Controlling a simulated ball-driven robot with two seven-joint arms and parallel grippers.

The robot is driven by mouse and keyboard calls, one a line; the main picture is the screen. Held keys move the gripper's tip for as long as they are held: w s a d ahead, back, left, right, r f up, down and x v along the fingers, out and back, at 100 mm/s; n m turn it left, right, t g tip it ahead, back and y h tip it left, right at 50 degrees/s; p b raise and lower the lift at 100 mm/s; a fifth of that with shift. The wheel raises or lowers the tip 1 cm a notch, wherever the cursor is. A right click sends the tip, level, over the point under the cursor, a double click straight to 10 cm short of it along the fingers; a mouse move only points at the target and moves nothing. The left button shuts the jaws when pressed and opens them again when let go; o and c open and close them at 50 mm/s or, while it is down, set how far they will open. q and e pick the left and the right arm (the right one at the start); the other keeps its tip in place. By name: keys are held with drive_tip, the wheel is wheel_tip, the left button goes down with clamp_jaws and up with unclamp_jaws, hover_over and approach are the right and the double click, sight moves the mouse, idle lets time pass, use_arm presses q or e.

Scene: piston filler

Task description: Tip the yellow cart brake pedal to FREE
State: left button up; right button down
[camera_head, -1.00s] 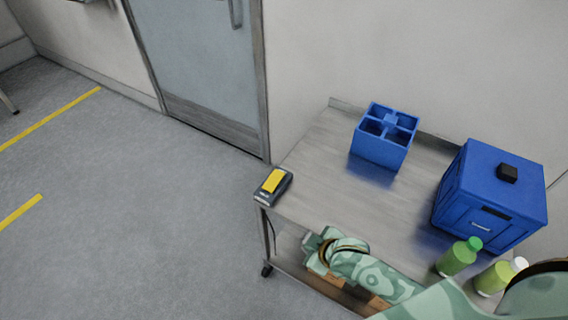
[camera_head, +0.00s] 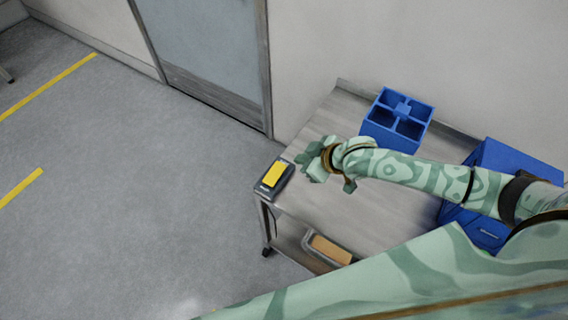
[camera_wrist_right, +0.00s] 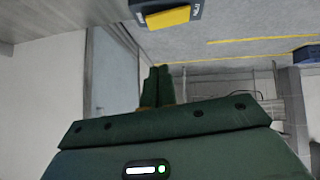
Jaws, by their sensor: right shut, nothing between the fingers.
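The yellow brake pedal (camera_head: 273,174) sits in a dark housing (camera_head: 268,190) at the near left corner of the cart top (camera_head: 335,120). In the right wrist view the pedal (camera_wrist_right: 168,18) shows at the top, apart from the fingers, with white lettering on its housing that I cannot read. My right gripper (camera_head: 306,164) is just right of the pedal in the head view, with a gap between them. Its fingers (camera_wrist_right: 157,86) are shut and empty. My left gripper is not in view.
A blue divided crate (camera_head: 398,112) stands at the back of the cart. A blue box (camera_head: 500,153) at the right is partly hidden by my right arm. A brown item (camera_head: 330,248) lies in a tray on the lower shelf. Open floor lies left of the cart.

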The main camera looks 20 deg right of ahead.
drive_tip(key=b, duration=0.4)
hover_over(278, 166)
drive_tip(key=s, duration=0.3)
drive_tip(key=f, duration=0.7)
drive_tip(key=shift+w+d+f, duration=0.15)
drive_tip(key=shift+w+d, duration=0.1)
drive_tip(key=shift+d, duration=0.1)
wheel_tip(278, 166, down, 2)
drive_tip(key=shift+d+f+b, duration=0.15)
drive_tip(key=shift+b, duration=0.4)
drive_tip(key=shift+w+f, duration=0.1)
drive_tip(key=shift+f, duration=0.5)
drive_tip(key=shift+d, duration=0.1)
drive_tip(key=shift+f, duration=0.3)
drive_tip(key=shift+r, duration=0.1)
